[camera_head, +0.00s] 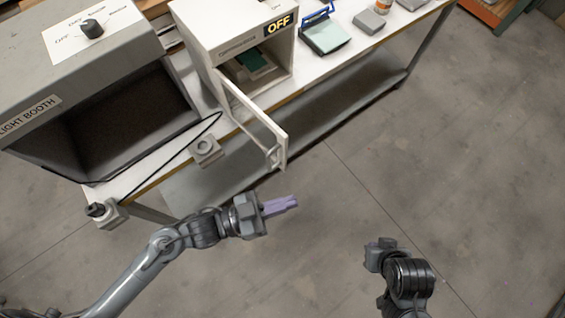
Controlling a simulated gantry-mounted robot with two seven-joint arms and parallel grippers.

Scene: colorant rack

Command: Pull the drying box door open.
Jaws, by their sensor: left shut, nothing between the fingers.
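The drying box (207,41) is a white cabinet with a lit OFF sign, standing on the bench in the upper middle. Its door (239,112) stands open, swung out from the left side of the opening past the bench's front edge. A bar handle (274,150) is near the door's free end. A dark green item (252,59) shows inside the box. My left gripper (292,203), with purple fingers, is shut and empty. It is below the door's free end in the picture, apart from the handle. My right gripper (378,254) is at the lower right, its fingers not clear.
A grey light booth (150,62) with a knob stands left of the box. A small grey block (206,151) with a round hole and a black cable lie on the bench's front edge. A blue-handled item (326,35) is to the right. The floor in front is clear.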

